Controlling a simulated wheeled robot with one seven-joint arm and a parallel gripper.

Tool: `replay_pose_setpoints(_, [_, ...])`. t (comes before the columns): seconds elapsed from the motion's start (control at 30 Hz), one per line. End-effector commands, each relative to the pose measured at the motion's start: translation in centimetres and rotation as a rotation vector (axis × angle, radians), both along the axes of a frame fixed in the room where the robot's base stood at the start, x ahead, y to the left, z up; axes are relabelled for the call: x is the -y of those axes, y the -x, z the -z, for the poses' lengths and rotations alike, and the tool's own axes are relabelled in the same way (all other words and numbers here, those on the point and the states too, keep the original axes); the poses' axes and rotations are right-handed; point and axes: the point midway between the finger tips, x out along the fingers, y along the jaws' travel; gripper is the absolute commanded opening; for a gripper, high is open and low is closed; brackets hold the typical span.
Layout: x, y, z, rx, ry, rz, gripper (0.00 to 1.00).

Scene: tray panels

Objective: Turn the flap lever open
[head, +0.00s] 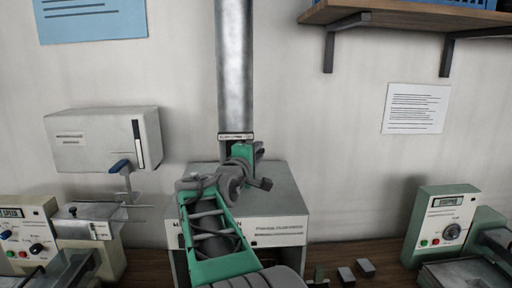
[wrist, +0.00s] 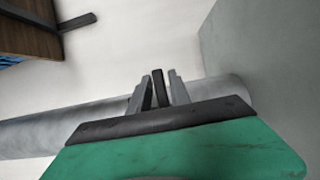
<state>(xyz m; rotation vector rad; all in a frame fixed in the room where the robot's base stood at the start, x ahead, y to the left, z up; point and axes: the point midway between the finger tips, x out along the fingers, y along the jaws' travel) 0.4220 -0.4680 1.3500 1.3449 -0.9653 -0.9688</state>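A tall grey metal duct (head: 236,60) rises from a grey machine box (head: 280,205) in the head view. My gripper (head: 246,158) is at the duct's lower end, below a small label plate, mostly hidden by my arm. In the wrist view, my gripper (wrist: 159,80) has its two grey fingers apart, with a narrow dark bar (wrist: 158,86) upright between them. The bar looks like the flap lever, with a slight gap on each side. The duct (wrist: 50,133) lies across the wrist view behind the fingers. The flap itself does not show.
A white wall box (head: 100,138) with a blue-handled lever (head: 120,166) hangs at left. Bench devices stand at left (head: 25,235) and right (head: 446,225). Small grey blocks (head: 346,274) lie on the bench at right of the machine. A shelf (head: 405,15) is at upper right.

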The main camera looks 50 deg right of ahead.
Motion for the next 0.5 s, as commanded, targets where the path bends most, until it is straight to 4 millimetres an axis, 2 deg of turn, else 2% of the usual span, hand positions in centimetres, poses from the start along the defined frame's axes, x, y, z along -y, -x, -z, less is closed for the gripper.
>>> replay_pose_setpoints(0.1, [0.60, -0.25, -0.05, 0.001, 0.000, -0.002, 0.24])
replay_pose_setpoints(0.3, [0.52, -0.36, 0.02, 0.001, 0.001, -0.004, 0.24])
replay_pose_setpoints(0.5, [0.47, -0.38, 0.02, 0.001, 0.001, -0.005, 0.07])
